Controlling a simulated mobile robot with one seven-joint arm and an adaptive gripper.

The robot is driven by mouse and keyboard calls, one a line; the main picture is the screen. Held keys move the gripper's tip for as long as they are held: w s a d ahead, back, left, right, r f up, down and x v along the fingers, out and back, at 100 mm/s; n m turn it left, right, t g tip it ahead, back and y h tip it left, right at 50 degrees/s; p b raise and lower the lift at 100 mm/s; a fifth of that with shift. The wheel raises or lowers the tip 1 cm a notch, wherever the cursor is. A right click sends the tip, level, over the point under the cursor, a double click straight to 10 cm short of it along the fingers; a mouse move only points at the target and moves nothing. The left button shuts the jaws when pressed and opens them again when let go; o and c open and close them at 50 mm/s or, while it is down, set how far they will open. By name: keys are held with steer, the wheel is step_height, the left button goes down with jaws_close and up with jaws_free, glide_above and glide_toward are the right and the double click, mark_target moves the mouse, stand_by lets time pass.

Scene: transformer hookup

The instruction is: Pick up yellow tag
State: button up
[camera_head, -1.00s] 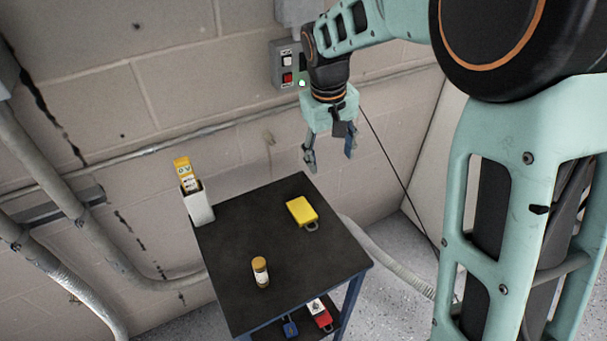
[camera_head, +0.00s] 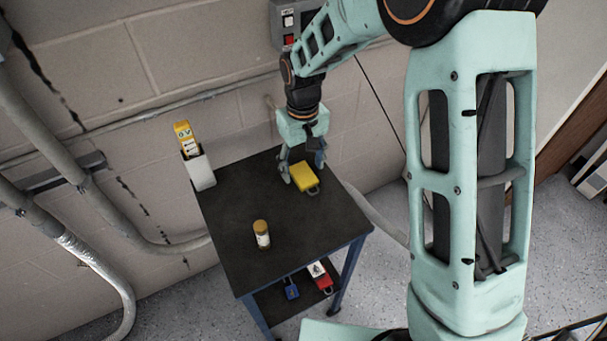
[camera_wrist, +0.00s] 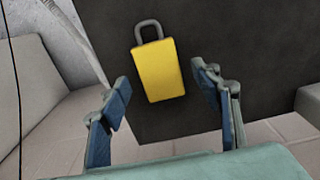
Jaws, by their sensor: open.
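The yellow tag (camera_head: 305,177) is a flat yellow block with a grey loop, lying near the back right of the dark table top (camera_head: 235,210). In the wrist view the yellow tag (camera_wrist: 159,72) lies with its loop pointing up in the picture. My gripper (camera_head: 302,178) is over the tag in the head view. In the wrist view my gripper (camera_wrist: 163,100) is open, with one finger on either side of the tag and nothing between them held. I cannot tell the exact height of the fingertips over the table.
A small amber bottle (camera_head: 262,234) stands on the table, left of the tag. A white holder with yellow cards (camera_head: 198,170) is at the table's left edge. A red padlock (camera_head: 321,277) and a blue one (camera_head: 290,288) lie on the lower shelf. A wall stands behind.

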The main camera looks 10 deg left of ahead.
steer(key=shift+f, duration=0.65)
steer(key=c, duration=1.1)
steer(key=shift+r, duration=0.1)
steer(key=shift+c, duration=0.3)
